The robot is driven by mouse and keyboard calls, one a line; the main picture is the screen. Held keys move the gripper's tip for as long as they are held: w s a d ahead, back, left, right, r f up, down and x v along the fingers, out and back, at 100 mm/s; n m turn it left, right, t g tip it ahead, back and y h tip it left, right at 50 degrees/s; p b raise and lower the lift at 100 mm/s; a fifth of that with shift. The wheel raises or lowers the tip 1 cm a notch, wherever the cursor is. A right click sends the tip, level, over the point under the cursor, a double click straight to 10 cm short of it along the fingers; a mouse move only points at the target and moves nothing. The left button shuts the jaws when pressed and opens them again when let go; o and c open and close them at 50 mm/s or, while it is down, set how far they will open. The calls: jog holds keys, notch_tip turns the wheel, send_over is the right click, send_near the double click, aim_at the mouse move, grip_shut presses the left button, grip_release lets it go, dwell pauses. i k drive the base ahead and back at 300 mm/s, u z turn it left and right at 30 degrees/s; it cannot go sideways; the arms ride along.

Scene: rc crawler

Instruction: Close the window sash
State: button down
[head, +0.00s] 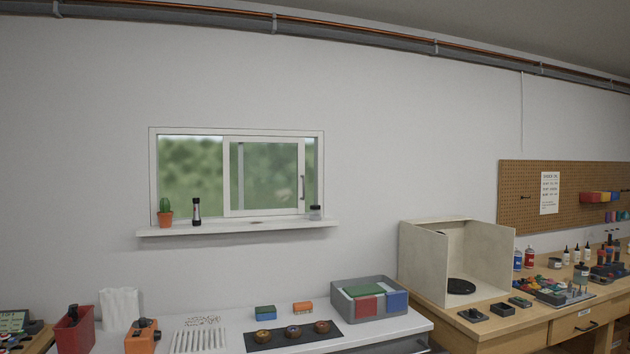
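The window (153,175) is set in the white wall, left of the picture's middle, with blurred greenery behind its glass. Its sliding sash (227,180) has a white frame and covers most of the right half. The sill (280,226) runs below. My gripper is not in view.
On the sill stand a potted cactus (165,212), a black flashlight (197,211) and a small jar (315,213) at the right end. A white bench (228,322) below holds a grey bin (372,312) and tools. A wooden workbench (540,325) stands right.

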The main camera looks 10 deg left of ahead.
aim_at(301, 142)
jog(key=i, duration=2.45)
jog(key=u, duration=0.45)
